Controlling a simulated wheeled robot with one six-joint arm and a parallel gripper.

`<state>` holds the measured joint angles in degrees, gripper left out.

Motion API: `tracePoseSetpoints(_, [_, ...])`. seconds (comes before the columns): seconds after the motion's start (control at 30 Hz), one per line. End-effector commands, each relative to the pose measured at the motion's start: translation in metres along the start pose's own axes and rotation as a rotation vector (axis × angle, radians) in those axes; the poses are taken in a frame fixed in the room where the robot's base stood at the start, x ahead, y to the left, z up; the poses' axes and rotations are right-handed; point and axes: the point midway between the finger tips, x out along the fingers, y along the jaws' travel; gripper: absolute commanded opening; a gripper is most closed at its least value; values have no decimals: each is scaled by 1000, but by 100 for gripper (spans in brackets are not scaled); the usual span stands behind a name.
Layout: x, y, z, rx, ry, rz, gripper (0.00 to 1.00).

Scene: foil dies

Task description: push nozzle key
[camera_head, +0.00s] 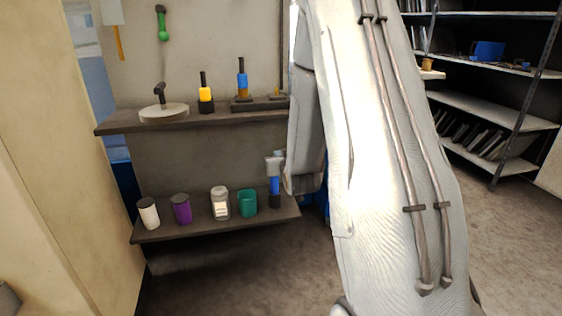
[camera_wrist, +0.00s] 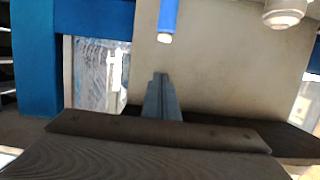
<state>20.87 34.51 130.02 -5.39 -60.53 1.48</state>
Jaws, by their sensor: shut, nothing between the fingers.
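I cannot tell for sure which thing is the nozzle key. In the wrist view, my gripper (camera_wrist: 161,77) shows as narrow grey fingers held together, with nothing between them. A blue rod with a pale end (camera_wrist: 167,20) comes down from the top edge, just beyond the fingertips in the picture; a gap shows between them. A whitish round-ended part (camera_wrist: 285,12) is cut off at the top right. In the head view, my arm hides my fingertips. A blue piece with a pale head and dark base (camera_head: 274,184) stands at the lower shelf's right end, beside my arm.
The upper shelf (camera_head: 125,122) holds a round-based fixture (camera_head: 164,112), a yellow-black tool (camera_head: 206,95) and a blue-orange tool (camera_head: 242,80). The lower shelf (camera_head: 165,233) holds a purple cup (camera_head: 182,210), a jar (camera_head: 220,204) and a teal cup (camera_head: 247,203). Open floor lies below.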

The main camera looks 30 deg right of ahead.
Motion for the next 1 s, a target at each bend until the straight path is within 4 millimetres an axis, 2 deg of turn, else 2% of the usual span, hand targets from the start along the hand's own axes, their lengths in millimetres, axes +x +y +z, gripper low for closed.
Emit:
tracePoseSetpoints(0.03, [12, 0, 1, 0, 2, 0, 0])
tracePoseSetpoints(0.23, [50, 0, 1, 0, 1, 0, 0])
tracePoseSetpoints(0.3, [51, 0, 16, 1, -4, 0, 0])
tracePoseSetpoints(0.5, [56, 0, 34, 0, -1, 0, 0])
tracePoseSetpoints(1.0, [57, 0, 41, 0, 0, 0, 0])
